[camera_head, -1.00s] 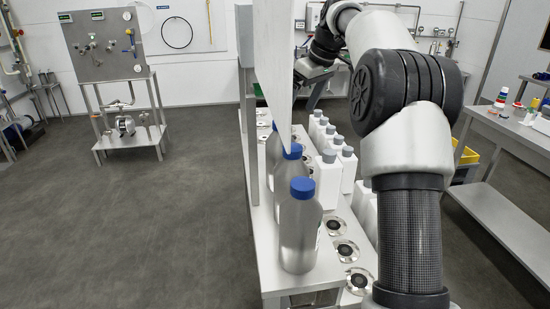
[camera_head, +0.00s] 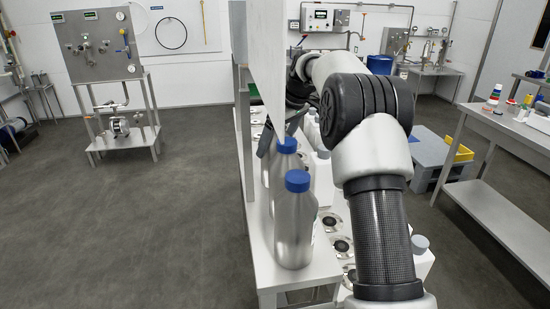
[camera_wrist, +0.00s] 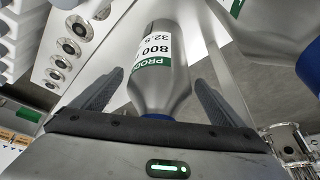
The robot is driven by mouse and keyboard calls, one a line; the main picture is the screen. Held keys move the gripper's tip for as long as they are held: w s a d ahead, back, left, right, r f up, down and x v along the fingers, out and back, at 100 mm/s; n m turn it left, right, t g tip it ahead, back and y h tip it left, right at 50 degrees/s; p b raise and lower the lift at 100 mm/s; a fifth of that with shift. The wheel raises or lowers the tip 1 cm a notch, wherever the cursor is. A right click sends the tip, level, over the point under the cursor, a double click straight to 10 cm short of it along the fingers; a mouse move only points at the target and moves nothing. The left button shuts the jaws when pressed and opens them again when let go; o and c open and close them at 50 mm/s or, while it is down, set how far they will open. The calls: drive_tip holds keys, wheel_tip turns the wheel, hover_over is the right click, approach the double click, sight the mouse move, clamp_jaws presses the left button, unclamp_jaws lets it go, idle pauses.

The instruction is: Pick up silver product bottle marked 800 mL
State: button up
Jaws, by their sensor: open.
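A silver bottle (camera_wrist: 172,82) with a white and green label reading "800" stands between the two fingers in the wrist view, upside down in that picture. Its blue cap is partly hidden by my gripper's body. My gripper (camera_wrist: 157,82) is open, with a finger on each side and visible gaps to the bottle. A second silver bottle (camera_wrist: 275,25) is beside it at the upper right. In the head view, a near silver bottle (camera_head: 294,228) and a farther one (camera_head: 284,168), both blue-capped, stand on the bench. My gripper's dark fingers show by the farther one; labels are unreadable there.
White bottles with grey caps (camera_head: 322,178) stand right of the silver ones, partly behind my arm. The bench (camera_head: 275,268) has round metal discs set along it. A pale upright panel (camera_head: 264,55) hangs close above the bottles. Open floor (camera_head: 130,220) lies left.

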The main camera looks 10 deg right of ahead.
drive_tip(key=shift+x, duration=1)
drive_tip(key=shift+r, duration=0.1)
drive_tip(key=c, duration=1.1)
drive_tip(key=shift+c, duration=0.5)
drive_tip(key=shift+r, duration=0.15)
